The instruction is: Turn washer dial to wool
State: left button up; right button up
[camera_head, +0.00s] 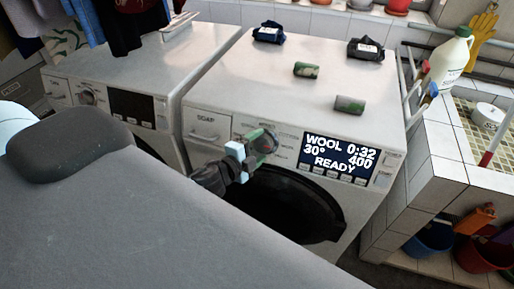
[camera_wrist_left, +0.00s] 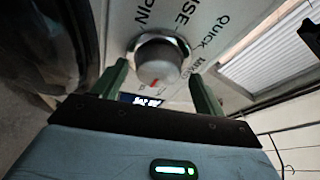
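The right-hand washer (camera_head: 290,90) has a dial (camera_head: 268,143) on its front panel, partly hidden behind my left gripper (camera_head: 250,144) in the head view. Its display (camera_head: 340,157) reads "WOOL 0:32, 30°, 400, READY". In the left wrist view the dial (camera_wrist_left: 158,60) is a round grey knob with a small red mark near its lower edge. The green fingers of my left gripper (camera_wrist_left: 159,76) are spread on either side of it, with gaps showing between them and the knob. My right gripper is not in view.
A second washer (camera_head: 120,75) stands to the left. Dark bundles and small camouflage-coloured rolls (camera_head: 349,105) lie on the right washer's top. A tiled ledge (camera_head: 450,180), a white jug (camera_head: 450,58) and buckets (camera_head: 430,240) are at the right. The dark round door (camera_head: 290,205) is below the dial.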

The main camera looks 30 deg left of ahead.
pick_arm(q)
jog(key=shift+s+f, duration=0.1)
jog(key=shift+s, duration=0.05)
jog(key=shift+s, duration=0.3)
jog(key=s+r, duration=0.1)
jog(key=s, duration=0.5)
jog(key=shift+s+a+r+b, duration=0.25)
jog(key=shift+s+a+b, duration=0.1)
jog(key=shift+s+a, duration=0.05)
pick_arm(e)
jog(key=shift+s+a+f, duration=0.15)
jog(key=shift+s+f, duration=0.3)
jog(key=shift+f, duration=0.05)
pick_arm(q)
jog(key=s+d+f+n+g, duration=0.3)
jog(key=s+d+f+n, duration=0.2)
jog(key=s+f, duration=0.5)
jog(key=s+d+f+n+g, duration=0.3)
jog(key=s+d+f+n, duration=0.2)
jog(key=s+f+n, duration=0.4)
notch_tip(320, 180, down, 2)
jog(key=shift+s+d+f+g, duration=0.25)
jog(key=shift+s+d+g, duration=0.05)
jog(key=shift+s+g, duration=0.1)
jog(key=shift+w, duration=0.1)
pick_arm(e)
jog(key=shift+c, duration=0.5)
